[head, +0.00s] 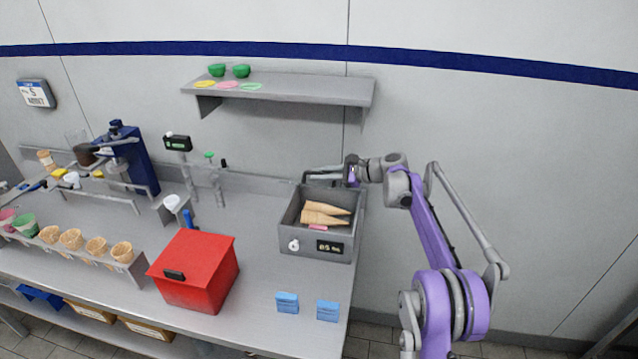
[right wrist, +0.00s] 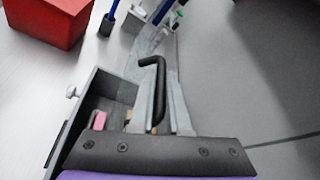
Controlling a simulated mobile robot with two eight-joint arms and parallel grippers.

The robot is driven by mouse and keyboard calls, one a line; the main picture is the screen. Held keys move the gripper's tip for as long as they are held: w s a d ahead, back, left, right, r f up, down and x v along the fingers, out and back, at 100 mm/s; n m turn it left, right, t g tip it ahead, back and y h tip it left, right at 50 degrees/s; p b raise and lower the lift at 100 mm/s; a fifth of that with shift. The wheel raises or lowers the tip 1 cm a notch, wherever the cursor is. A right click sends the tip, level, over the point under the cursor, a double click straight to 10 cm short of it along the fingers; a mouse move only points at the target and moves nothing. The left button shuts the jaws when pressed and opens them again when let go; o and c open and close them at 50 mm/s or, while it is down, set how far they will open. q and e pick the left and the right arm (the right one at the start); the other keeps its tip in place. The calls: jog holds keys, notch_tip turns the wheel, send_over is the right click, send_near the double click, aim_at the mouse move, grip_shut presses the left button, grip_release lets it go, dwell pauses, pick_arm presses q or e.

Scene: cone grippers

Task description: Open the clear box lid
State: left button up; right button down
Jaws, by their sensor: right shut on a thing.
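The grey box (head: 343,246) stands at the right end of the counter with a knob and a small display on its front. Cones (head: 322,216) and a pink item lie inside. I cannot make out a clear lid panel. A dark bent handle (head: 318,178) shows at the box's back edge; it also shows in the right wrist view (right wrist: 158,75). My right gripper (head: 350,172) is at the box's back right corner. In the right wrist view its grey fingers (right wrist: 162,105) are shut on the handle. My left gripper is not in view.
A red box (head: 195,270) stands left of the grey box. Two blue packets (head: 287,302) lie near the counter's front edge. A rack of waffle cups (head: 96,246) is at the left. A shelf (head: 290,88) hangs on the wall above.

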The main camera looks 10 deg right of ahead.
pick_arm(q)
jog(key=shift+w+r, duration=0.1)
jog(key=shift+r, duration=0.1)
pick_arm(e)
jog(key=shift+w+d+r, duration=0.1)
jog(key=shift+w+r, duration=0.2)
jog(key=shift+r, duration=0.05)
jog(key=c, duration=1.2)
grip_release()
jog(key=shift+o, duration=0.2)
